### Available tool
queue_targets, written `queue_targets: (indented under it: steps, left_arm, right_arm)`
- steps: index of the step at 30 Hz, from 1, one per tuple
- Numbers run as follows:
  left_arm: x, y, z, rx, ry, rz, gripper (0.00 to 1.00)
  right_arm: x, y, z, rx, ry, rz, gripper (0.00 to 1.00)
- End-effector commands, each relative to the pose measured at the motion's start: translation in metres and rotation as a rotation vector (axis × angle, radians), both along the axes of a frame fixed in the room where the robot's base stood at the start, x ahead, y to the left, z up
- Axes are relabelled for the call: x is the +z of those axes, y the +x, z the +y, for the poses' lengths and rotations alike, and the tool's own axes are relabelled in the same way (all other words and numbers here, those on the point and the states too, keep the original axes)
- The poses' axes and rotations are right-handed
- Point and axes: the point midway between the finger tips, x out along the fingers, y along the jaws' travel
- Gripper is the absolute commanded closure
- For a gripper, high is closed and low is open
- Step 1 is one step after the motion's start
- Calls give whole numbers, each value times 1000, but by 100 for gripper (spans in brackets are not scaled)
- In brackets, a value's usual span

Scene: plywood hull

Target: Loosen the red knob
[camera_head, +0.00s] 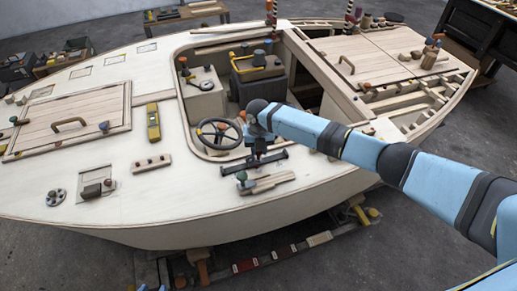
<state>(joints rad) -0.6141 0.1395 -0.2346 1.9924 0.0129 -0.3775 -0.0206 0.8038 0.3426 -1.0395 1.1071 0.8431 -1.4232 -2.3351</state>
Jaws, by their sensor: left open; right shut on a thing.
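My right gripper (256,166) is dark and hangs from the blue arm that comes in from the right. It points down at the near side deck, just in front of the black steering wheel (219,133). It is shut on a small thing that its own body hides. Below it sits a wooden fitting (268,184) with a teal-grey knob (241,176) at its left end. I cannot make out which of the several small red or orange knobs is the red knob. My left gripper is not in view; only slivers of blue show at the bottom edge.
The pale plywood hull (130,205) fills the middle. A yellow tool (153,122) and a wooden strip (151,163) lie on the deck to the left. The open cockpit is behind the wheel. Timber supports stand under the hull on the grey floor.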

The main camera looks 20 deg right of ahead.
Motion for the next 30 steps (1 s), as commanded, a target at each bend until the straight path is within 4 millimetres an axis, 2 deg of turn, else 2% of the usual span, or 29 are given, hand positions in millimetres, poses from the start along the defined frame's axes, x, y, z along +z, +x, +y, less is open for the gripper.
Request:
queue_targets:
  steps: [13, 14, 17, 26, 30]
  left_arm:
    - [-1, 0, 0, 0, 0, 0, 57]
    - [-1, 0, 0, 0, 0, 0, 57]
    - [0, 0, 0, 0, 0, -1, 57]
    - [0, 0, 0, 0, -1, -2, 57]
    - [0, 0, 0, 0, -1, -2, 57]
  right_arm:
    - [-4, -3, -1, 10, -4, 7, 96]
    - [-4, -3, -1, 10, -4, 7, 70]
    - [-4, -2, -1, 10, -3, 6, 47]
    - [0, -1, 0, 10, -1, 2, 46]
    - [12, 0, 0, 10, 0, 0, 46]
